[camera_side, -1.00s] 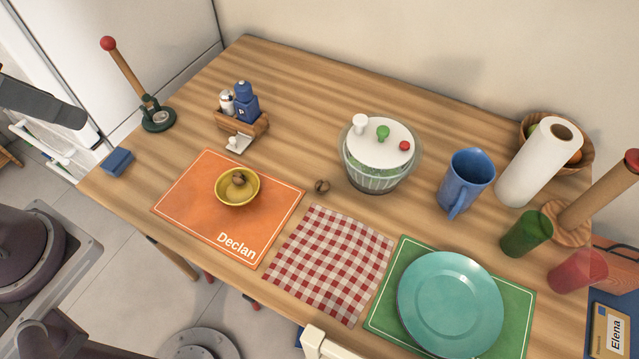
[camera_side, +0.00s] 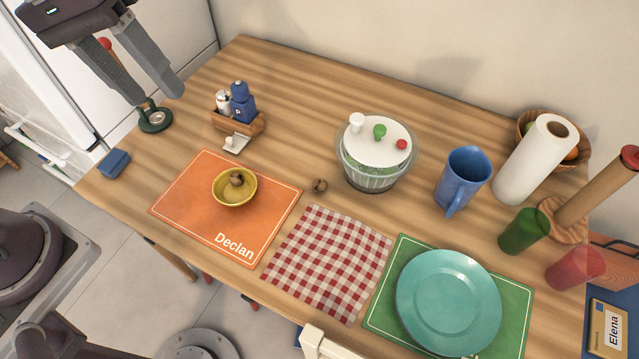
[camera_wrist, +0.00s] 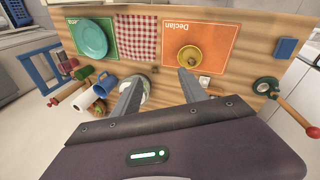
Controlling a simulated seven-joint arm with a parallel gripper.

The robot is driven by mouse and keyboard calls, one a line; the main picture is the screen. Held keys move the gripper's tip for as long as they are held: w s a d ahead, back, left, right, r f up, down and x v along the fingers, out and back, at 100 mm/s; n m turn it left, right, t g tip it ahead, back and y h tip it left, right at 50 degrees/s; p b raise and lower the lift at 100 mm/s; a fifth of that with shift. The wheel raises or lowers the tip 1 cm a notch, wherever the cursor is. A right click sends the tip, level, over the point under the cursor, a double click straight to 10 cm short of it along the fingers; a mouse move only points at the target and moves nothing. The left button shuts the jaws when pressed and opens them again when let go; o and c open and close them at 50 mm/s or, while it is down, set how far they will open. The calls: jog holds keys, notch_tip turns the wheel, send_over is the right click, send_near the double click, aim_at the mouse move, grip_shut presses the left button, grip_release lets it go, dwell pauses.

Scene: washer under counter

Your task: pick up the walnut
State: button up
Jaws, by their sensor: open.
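One brown walnut (camera_side: 320,185) lies on the bare wood between the orange mat and the salad spinner. The yellow bowl (camera_side: 233,190) on the orange mat also holds brown, walnut-like contents (camera_side: 237,179); I cannot tell how many pieces. The bowl also shows in the wrist view (camera_wrist: 182,63). My gripper (camera_side: 163,99) is open and empty, high at the upper left in the side view, well away from the walnut and the bowl. Its two spread fingers show in the wrist view (camera_wrist: 160,84).
The salad spinner (camera_side: 374,160) stands right of the loose walnut. A condiment caddy (camera_side: 240,121) stands behind the orange mat (camera_side: 180,207). A blue mug (camera_side: 463,185), paper towel roll (camera_side: 535,165) and teal plate (camera_side: 448,300) are farther right. A red-topped holder (camera_side: 154,118) stands at the left.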

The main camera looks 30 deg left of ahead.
aim_at(316, 181)
jog(key=w+d+f+n+g+h, duration=0.2)
jog(key=w+d+f+n+h, duration=0.15)
jog(key=w+f, duration=0.45)
jog(key=w+d+f+n+g+h, duration=0.1)
jog(key=w+d+f+n+h, duration=0.15)
jog(key=w+f+n, duration=0.4)
jog(key=w+f+n+h, duration=0.1)
jog(key=f, duration=0.5)
jog(key=w+f+n+t+h, duration=0.1)
jog(key=f+n, duration=0.1)
jog(key=f, duration=0.3)
jog(key=w+f+n+h, duration=0.1)
jog(key=w+f, duration=0.1)
jog(key=f, duration=0.4)
jog(key=shift+d+f+n, duration=0.1)
jog(key=shift+f+n, duration=0.2)
jog(key=shift+n, duration=0.1)
jog(key=x, duration=0.6)
jog(key=shift+w+d+f, duration=0.1)
jog(key=shift+d+f, duration=0.05)
jog(key=shift+f, duration=0.25)
jog(key=shift+d+f, duration=0.15)
jog(key=shift+d, duration=0.15)
grip_shut()
